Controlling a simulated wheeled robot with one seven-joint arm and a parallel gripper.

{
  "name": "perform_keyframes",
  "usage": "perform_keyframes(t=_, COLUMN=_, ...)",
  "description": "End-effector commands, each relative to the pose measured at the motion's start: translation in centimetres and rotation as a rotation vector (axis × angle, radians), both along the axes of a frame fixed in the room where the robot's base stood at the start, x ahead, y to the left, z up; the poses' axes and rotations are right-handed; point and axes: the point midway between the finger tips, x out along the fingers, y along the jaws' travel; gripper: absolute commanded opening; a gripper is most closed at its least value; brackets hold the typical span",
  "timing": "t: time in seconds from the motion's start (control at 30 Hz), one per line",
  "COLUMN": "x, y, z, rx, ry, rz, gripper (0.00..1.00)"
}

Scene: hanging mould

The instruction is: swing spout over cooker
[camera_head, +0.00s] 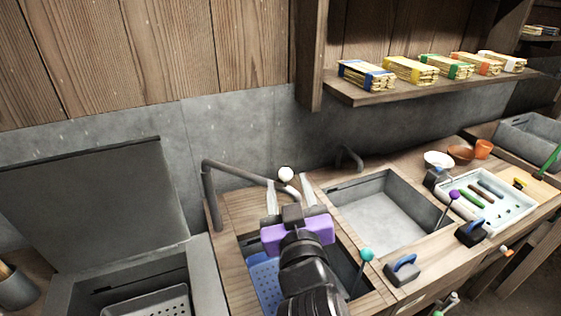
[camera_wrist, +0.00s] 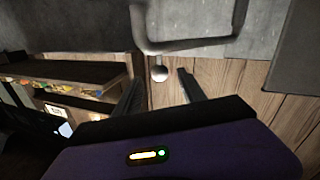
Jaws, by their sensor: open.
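The spout (camera_head: 238,171) is a grey bent pipe that rises behind the counter and reaches right, with a pale ball knob (camera_head: 286,174) near its free end. In the wrist view the spout (camera_wrist: 195,45) crosses the top, and the knob (camera_wrist: 159,73) shows between the fingertips, slightly beyond them. My gripper (camera_head: 287,183) is open, its two fingers on either side of the knob; I cannot tell whether they touch it. A grey box with a raised lid (camera_head: 105,200), perhaps the cooker, stands at the left with a perforated tray (camera_head: 150,302) inside.
Right of my gripper is an empty grey basin (camera_head: 385,213), with a second short pipe (camera_head: 350,155) behind it. A blue perforated tray (camera_head: 264,282) sits in the opening below my arm. A shelf (camera_head: 400,94) with banded bundles overhangs the back right.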

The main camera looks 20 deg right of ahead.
Motion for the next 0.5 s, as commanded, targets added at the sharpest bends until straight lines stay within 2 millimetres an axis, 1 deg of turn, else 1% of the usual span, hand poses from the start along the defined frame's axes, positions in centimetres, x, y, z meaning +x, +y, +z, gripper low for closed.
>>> perform_keyframes(t=0.17, x=1.7, y=-0.5, z=0.1, rx=0.006, ry=0.001, rz=-0.002, gripper=0.48)
perform_keyframes(t=0.3, x=3.9, y=-1.2, z=0.2, rx=0.004, ry=0.001, rz=-0.001, gripper=0.48)
perform_keyframes(t=0.5, x=6.3, y=-1.9, z=0.1, rx=0.006, ry=0.0, rz=0.001, gripper=0.48)
